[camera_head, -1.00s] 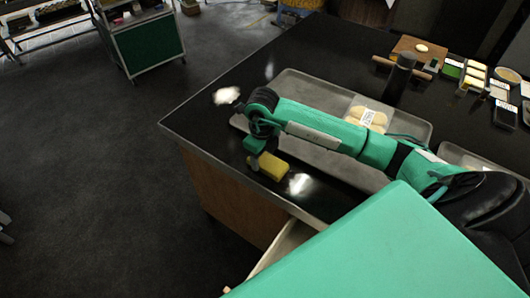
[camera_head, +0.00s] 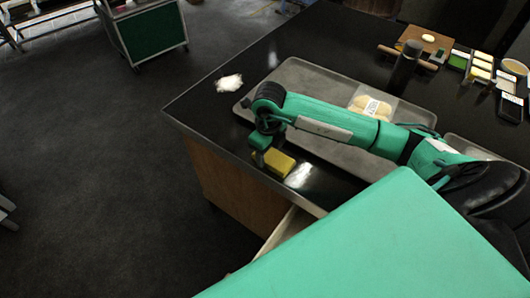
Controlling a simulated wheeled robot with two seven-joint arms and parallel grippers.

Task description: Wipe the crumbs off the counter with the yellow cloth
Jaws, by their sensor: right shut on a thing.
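The yellow cloth (camera_head: 274,163) shows as a small block low over the counter's front edge strip, in front of the tray. My right gripper (camera_head: 261,154) is shut on it; its fingertips are partly hidden, and I cannot tell whether the cloth touches the surface. A rough white patch, which looks like crumbs (camera_head: 229,83), lies on the black counter (camera_head: 195,104) near its left edge. A second pale patch (camera_head: 300,175) lies just right of the cloth; I cannot tell whether it is crumbs or glare. My left gripper is not in view.
A grey tray (camera_head: 300,75) with a labelled pack (camera_head: 372,107) lies under my right arm. A dark cylinder (camera_head: 405,62), a wooden board (camera_head: 428,39) and several small containers (camera_head: 481,66) stand at the back right. A drawer (camera_head: 285,232) appears open below the front edge.

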